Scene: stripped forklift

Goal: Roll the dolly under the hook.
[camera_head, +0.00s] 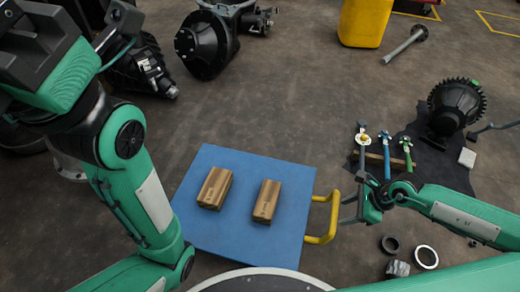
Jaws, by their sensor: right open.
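The dolly (240,240) is a flat blue platform on the floor in front of me, with a yellow handle (333,214) sticking out at its right side. Two brown blocks, (215,188) and (266,201), lie on it. My right gripper (346,209) is open at the right side of the handle, its fingers pointing left; I cannot tell whether they touch it. My left arm rises at the left; what seems to be its gripper (118,38) is at the upper left, far from the dolly, and its jaws are unclear. No hook can be made out.
At right, a dark mat (435,160) holds a black gear (456,105) and several coloured-handled tools. Metal rings (426,257) lie below it. The floor behind the dolly is clear.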

